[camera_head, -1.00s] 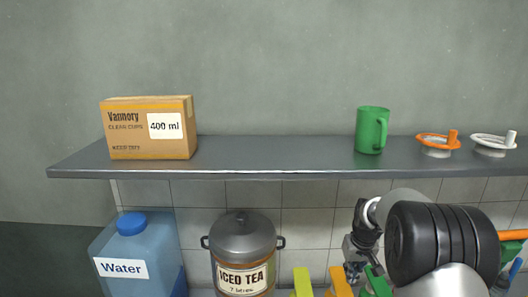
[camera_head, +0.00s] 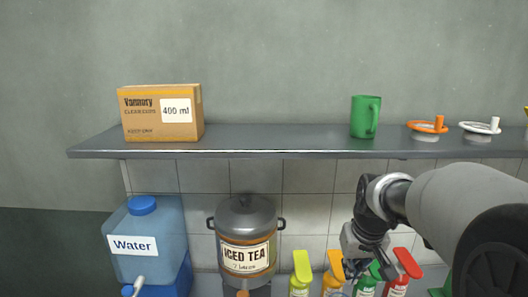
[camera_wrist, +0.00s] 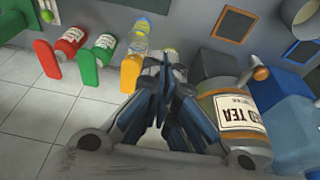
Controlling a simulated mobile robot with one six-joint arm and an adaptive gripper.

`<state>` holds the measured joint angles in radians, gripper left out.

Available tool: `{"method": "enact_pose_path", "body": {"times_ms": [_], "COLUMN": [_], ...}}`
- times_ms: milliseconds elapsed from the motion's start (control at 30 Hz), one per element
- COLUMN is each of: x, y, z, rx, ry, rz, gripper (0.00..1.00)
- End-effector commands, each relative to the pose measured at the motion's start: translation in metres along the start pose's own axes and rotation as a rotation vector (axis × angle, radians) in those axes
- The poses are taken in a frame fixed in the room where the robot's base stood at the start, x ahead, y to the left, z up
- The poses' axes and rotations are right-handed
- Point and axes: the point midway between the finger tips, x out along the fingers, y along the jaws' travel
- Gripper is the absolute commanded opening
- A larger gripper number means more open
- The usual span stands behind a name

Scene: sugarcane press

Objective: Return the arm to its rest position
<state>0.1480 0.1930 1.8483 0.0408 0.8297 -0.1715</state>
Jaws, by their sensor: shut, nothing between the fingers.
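My gripper (camera_wrist: 165,65) shows in the wrist view with its dark fingers together and nothing between them. In the head view my arm comes in from the right, and its wrist hangs in front of the tiled wall, below the shelf. The gripper end there (camera_head: 362,262) points down, above the colored bottles, and its fingertips are hard to make out.
The shelf (camera_head: 250,143) holds a carton (camera_head: 160,115), a green mug (camera_head: 364,118) and orange and white juicer-like pieces (camera_head: 428,127). Below stand a water container (camera_head: 150,235), the iced tea pot and several bottles (camera_head: 300,270). The wall above the shelf is clear.

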Motion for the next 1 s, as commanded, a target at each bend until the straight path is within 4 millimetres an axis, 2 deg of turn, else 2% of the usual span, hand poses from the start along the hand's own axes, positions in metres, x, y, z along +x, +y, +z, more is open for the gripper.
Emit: {"method": "enact_pose_path", "body": {"times_ms": [100, 300, 500, 600, 767, 1000], "x": [-0.032, -0.062, -0.065, -0.06, -0.054, -0.054], "y": [-0.019, -0.042, -0.056, -0.06, -0.062, -0.062], "z": [0.044, 0.127, 0.207, 0.235, 0.257, 0.26], "rx": [-0.004, -0.003, -0.001, 0.0, 0.003, 0.004], "ry": [0.032, 0.074, 0.112, 0.125, 0.135, 0.135], "rz": [0.002, 0.0, -0.003, -0.005, -0.007, -0.007], "gripper": [0.0, 0.0, 0.0, 0.0, 0.0, 0.0]}}
